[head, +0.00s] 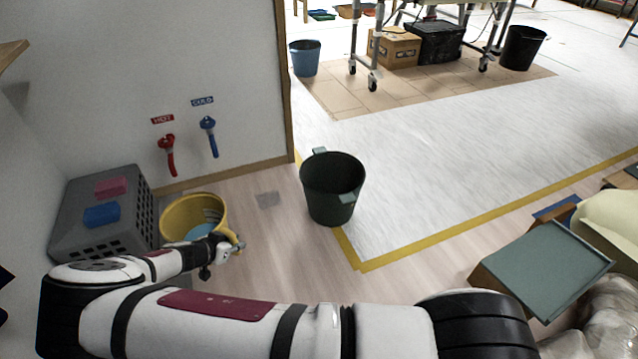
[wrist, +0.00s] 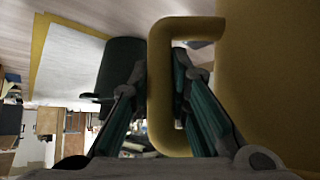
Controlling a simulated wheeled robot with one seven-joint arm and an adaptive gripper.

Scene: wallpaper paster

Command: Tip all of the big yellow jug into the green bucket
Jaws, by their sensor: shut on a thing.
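The big yellow jug (head: 175,215) is at the left in the head view, in front of the grey crate. It looks about upright, with light blue content (head: 203,231) low inside. I cannot tell whether its base touches the floor. My gripper (head: 233,248) is at the jug's right side. In the wrist view my gripper (wrist: 163,75) is shut on the jug's yellow handle (wrist: 158,125), and the jug's wall (wrist: 275,80) fills the right. The dark green bucket (head: 333,195) stands upright on the floor, right of the jug and apart from it; its bottom inside is hidden.
Red and blue taps (head: 209,138) hang on the wall. A green-topped box (head: 545,262) stands at right.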

